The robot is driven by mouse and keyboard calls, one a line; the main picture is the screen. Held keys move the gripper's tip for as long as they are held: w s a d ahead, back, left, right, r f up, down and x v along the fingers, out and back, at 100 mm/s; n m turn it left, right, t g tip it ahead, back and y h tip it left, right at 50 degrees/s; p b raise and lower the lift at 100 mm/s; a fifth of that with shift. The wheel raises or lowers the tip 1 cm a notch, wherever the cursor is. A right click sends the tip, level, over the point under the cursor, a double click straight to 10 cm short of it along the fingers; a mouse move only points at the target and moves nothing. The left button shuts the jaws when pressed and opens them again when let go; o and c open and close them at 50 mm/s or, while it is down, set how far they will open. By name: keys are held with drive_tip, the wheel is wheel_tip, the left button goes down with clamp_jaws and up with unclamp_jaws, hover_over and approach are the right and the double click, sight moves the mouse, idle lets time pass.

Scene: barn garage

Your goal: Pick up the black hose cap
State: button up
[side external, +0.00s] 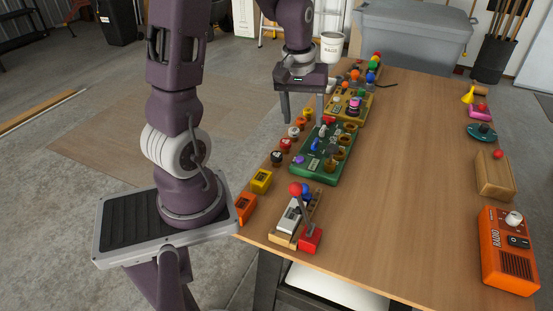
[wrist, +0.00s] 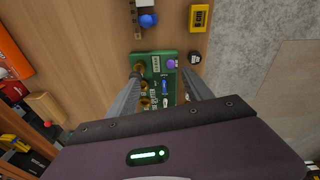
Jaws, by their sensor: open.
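A small black cap (side external: 277,158) with a pale mark stands on the table's left edge in the side view, beside the green board. It looks like the black hose cap. The wrist view shows it (wrist: 195,57) just off the green board's corner, to the right of the fingers. My gripper (side external: 303,119) points down with its fingers apart and nothing held between them. It hangs over the table's left side, farther back than the black cap. In the wrist view the gripper (wrist: 160,76) has the green board in the gap between its fingers.
The green board (side external: 315,175) carries brass rings and knobs. Several other caps, including a red one (side external: 285,145), line the edge behind the black cap. A yellow box (side external: 261,181) stands nearer. A lever block (side external: 289,222) is at the front. The table's middle (side external: 410,160) is clear.

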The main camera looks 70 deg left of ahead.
sight(276, 154)
drive_tip(key=s+a+f+n, duration=0.1)
drive_tip(key=a+f, duration=0.2)
drive_tip(key=s+a+f+n+g, duration=0.1)
drive_tip(key=a+f+n, duration=0.1)
drive_tip(key=a+f, duration=0.1)
drive_tip(key=s+a+f+n, duration=0.1)
drive_tip(key=a+f, duration=0.1)
drive_tip(key=f, duration=0.3)
drive_tip(key=shift+a+f+n+g+h, duration=0.25)
drive_tip(key=shift+a+n+g+h, duration=0.05)
drive_tip(key=shift+a+h, duration=0.1)
drive_tip(key=f, duration=0.5)
drive_tip(key=a+f, duration=0.1)
drive_tip(key=f, duration=0.1)
drive_tip(key=shift+s+f, duration=0.1)
drive_tip(key=shift+f, duration=0.3)
drive_tip(key=shift+c, duration=0.5)
